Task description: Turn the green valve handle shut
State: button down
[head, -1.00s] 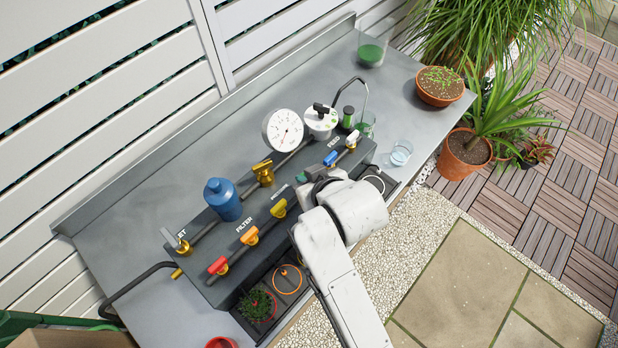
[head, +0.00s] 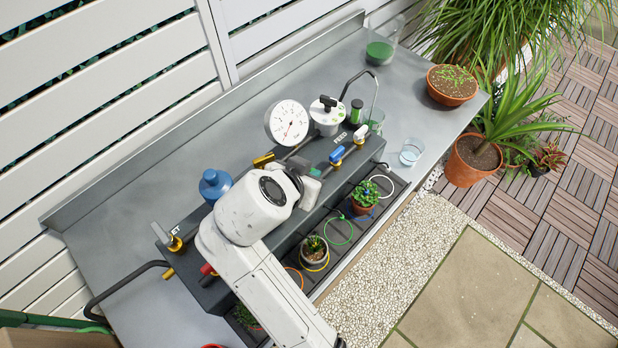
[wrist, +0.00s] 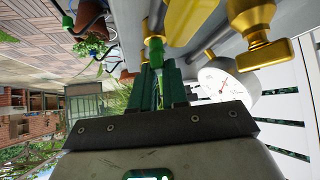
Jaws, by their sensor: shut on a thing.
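The green valve handle (wrist: 156,46) is in the wrist view, at the end of my gripper (wrist: 157,75), whose dark green fingers are closed on it. In the head view my gripper (head: 312,172) is at the valve row, left of the blue handle (head: 337,154); my wrist and fingers hide most or all of the green handle there. A yellow handle (wrist: 190,20) is close beside the green one in the wrist view. The exact angle of the green handle is hard to tell.
A white handle (head: 360,133) is right of the blue one. The pressure gauge (head: 289,123) and blue bottle (head: 214,185) stand behind the row. Potted plants (head: 365,196) stand in the front tray.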

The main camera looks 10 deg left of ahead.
jog(key=shift+a+f+m+g+h+b, duration=0.1)
jog(key=shift+f+m+g+h+b, duration=0.15)
jog(key=shift+m+h+b, duration=0.45)
jog(key=shift+f+m+g+h+b, duration=0.15)
jog(key=shift+m+g+h+b, duration=0.25)
jog(key=shift+m, duration=0.5)
jog(key=c, duration=1.1)
grip_release()
jog(key=shift+c, duration=0.2)
jog(key=shift+r, duration=0.15)
jog(key=shift+a+r, duration=0.1)
jog(key=shift+r, duration=0.05)
jog(key=shift+s+a+r, duration=0.2)
jog(key=shift+a+r, duration=0.05)
jog(key=v, duration=0.8)
jog(key=shift+v, duration=0.85)
